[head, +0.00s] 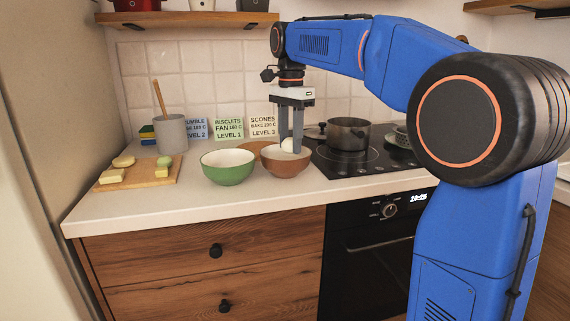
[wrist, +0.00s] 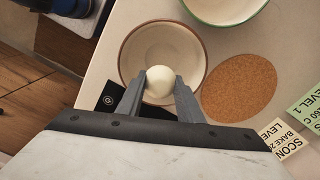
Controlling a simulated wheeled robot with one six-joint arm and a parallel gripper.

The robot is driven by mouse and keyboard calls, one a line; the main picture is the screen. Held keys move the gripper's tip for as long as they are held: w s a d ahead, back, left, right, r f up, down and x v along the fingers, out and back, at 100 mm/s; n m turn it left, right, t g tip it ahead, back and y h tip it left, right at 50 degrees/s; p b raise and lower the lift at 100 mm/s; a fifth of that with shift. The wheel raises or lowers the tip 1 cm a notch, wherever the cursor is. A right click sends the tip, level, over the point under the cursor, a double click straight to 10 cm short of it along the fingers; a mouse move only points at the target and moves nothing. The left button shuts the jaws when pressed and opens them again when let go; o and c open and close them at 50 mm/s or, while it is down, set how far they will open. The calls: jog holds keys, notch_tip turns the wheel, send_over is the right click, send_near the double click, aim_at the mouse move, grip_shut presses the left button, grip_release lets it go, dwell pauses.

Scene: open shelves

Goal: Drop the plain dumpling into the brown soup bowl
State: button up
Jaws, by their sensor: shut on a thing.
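The plain dumpling, a smooth white ball (wrist: 160,79), is between the fingertips of my gripper (wrist: 160,88). My gripper also shows in the head view (head: 291,148), pointing down and shut on the dumpling (head: 288,146). The brown soup bowl (head: 287,164) stands on the counter directly below. In the wrist view the dumpling appears over the inside of the brown bowl (wrist: 134,48), whose visible interior is otherwise empty. The exact height of the dumpling over the bowl's bottom cannot be told.
A green bowl (head: 228,172) stands left of the brown one. A cork mat (wrist: 239,88) lies beside it. Recipe cards (head: 229,129) stand behind. A pot (head: 348,133) sits on the hob at right. A board (head: 160,171) with several pale pieces is at far left.

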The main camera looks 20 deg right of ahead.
jog(key=o, duration=0.9)
jog(key=shift+r, duration=0.15)
notch_tip(320, 180, up, 12)
jog(key=shift+f, duration=0.15)
jog(key=s+d+f+n+t, duration=0.1)
jog(key=s+f+n, duration=0.3)
jog(key=s+f, duration=0.7)
jog(key=s+d+f+n+t, duration=0.2)
jog(key=s+d+f+n, duration=0.1)
jog(key=s+f, duration=0.8)
jog(key=s+d+f+n+t, duration=0.1)
jog(key=s+d+f+n, duration=0.2)
jog(key=s+f+n, duration=0.3)
jog(key=shift+s+f+t, duration=0.15)
jog(key=shift+s+f, duration=0.75)
jog(key=shift+f, duration=0.55)
jog(key=shift+s+f+t, duration=0.1)
jog(key=shift+s+f, duration=0.8)
jog(key=shift+f, duration=0.5)
jog(key=shift+s+f+t, duration=0.15)
jog(key=shift+s+f, duration=0.75)
jog(key=shift+f, duration=0.55)
